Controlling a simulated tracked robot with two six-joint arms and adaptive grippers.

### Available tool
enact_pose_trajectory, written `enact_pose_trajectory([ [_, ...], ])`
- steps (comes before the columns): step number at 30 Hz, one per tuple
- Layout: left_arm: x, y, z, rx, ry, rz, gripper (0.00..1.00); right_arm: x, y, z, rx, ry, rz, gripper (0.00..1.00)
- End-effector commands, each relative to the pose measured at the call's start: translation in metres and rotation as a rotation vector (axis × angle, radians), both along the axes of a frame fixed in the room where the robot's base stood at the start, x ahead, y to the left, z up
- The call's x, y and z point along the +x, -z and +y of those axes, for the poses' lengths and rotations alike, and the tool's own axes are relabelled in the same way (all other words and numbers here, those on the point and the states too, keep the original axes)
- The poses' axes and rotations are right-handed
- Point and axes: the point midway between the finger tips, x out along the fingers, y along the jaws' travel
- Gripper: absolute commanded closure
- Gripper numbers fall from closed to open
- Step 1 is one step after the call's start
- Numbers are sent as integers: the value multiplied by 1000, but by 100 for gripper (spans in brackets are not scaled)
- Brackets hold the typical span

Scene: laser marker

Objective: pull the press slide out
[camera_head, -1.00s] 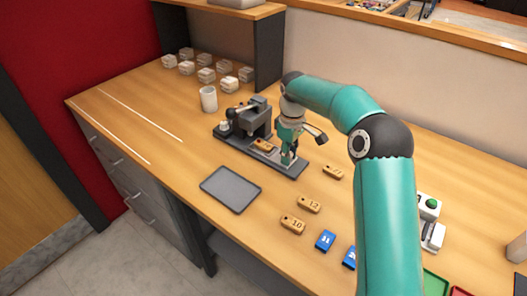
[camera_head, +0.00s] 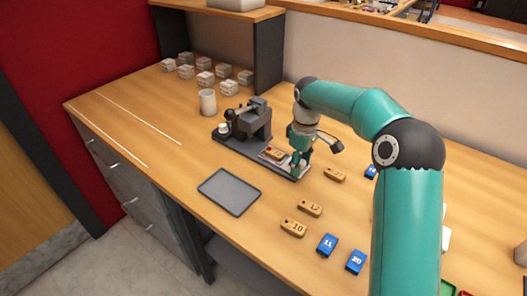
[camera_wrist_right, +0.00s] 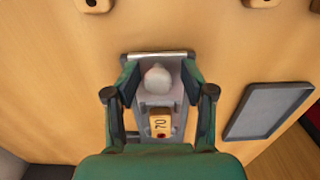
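The dark press (camera_head: 252,122) stands on its long base plate on the bench. Its press slide (camera_head: 270,150) sticks out towards the right end of the base and carries a wooden tag (camera_head: 276,154). In the right wrist view the tag (camera_wrist_right: 160,125) reads 70, and a pale rounded knob (camera_wrist_right: 157,78) stands on the slide beyond it. My right gripper (camera_head: 302,168) is low over the right end of the slide. My left gripper is out of view.
A grey tray (camera_head: 229,191) lies in front of the press. Several wooden tags (camera_head: 310,208) and blue tags (camera_head: 327,244) lie to the right. A white cup (camera_head: 207,102) and several pale blocks (camera_head: 205,79) stand behind and left.

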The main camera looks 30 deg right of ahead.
Motion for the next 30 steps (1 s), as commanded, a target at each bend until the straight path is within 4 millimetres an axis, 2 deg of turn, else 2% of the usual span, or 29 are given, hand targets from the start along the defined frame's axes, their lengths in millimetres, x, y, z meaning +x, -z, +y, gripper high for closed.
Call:
enact_pose_trajectory([
  [14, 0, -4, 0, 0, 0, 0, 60, 1, -6, -1, -2, 1, -5, 46],
  [30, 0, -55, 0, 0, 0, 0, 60, 1, -59, -1, -3, 1, -6, 46],
])
